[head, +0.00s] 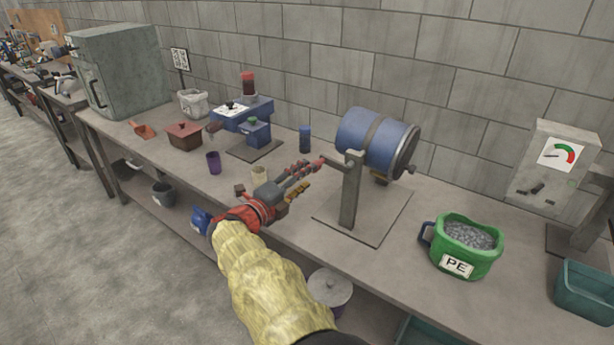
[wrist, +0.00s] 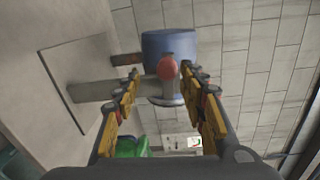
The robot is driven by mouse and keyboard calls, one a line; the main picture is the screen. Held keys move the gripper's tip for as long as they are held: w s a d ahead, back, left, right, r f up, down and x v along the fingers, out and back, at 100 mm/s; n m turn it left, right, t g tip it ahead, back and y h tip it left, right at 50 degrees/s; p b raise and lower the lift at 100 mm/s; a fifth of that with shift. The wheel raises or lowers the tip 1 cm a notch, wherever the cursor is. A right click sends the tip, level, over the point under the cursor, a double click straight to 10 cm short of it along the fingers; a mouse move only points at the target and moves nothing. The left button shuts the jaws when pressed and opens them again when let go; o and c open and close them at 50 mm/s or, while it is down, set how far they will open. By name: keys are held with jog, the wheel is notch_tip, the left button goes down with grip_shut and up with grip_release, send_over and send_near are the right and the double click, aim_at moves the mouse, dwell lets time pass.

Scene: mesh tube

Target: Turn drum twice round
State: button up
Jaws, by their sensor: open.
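The drum (head: 372,142) is a blue cylinder with a grey band, mounted on a grey post stand (head: 350,195) on the bench. In the wrist view the blue drum (wrist: 168,46) is straight ahead, with a red rounded knob (wrist: 167,69) in front of it. My gripper (head: 314,168) is to the left of the post, with its fingertips close to the crank by the post's top. In the wrist view my gripper (wrist: 162,78) has its fingers apart, on either side of the knob. I cannot tell whether they touch it.
A green PE bucket of grey granules (head: 466,246) stands right of the stand, with a gauge box (head: 556,165) behind and a teal bin (head: 586,290) at right.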

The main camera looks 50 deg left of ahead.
jog(key=shift+v, duration=1.9)
jog(key=shift+d, duration=0.1)
